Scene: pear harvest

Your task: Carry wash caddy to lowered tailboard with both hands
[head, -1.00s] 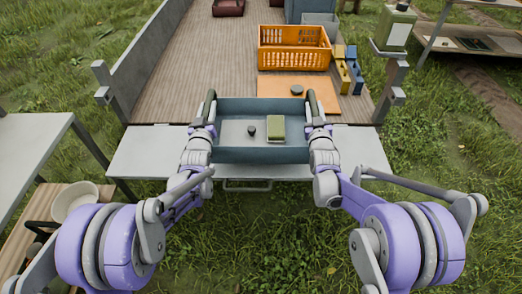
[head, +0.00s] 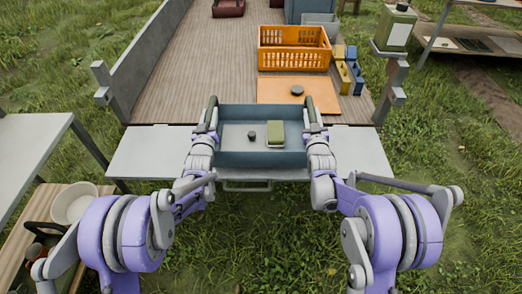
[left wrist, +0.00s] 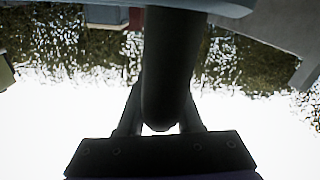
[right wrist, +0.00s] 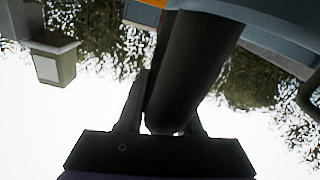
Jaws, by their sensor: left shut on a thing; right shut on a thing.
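The wash caddy (head: 262,158) is a blue-grey open tray with a dark handle at each end. A green sponge (head: 276,133) and a small dark knob-like object (head: 252,136) are inside it. My left gripper (head: 211,122) is shut on the left handle, a dark bar that also shows in the left wrist view (left wrist: 170,70). My right gripper (head: 311,124) is shut on the right handle, which fills the middle of the right wrist view (right wrist: 190,70). The caddy looks level, over the lowered tailboard (head: 140,152). I cannot tell whether it touches the tailboard.
An orange crate (head: 293,60) stands on the wooden truck bed (head: 195,85), with an orange board (head: 275,90) in front. Blue and yellow items (head: 350,72) stand at its right. A table (head: 30,150) stands at left.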

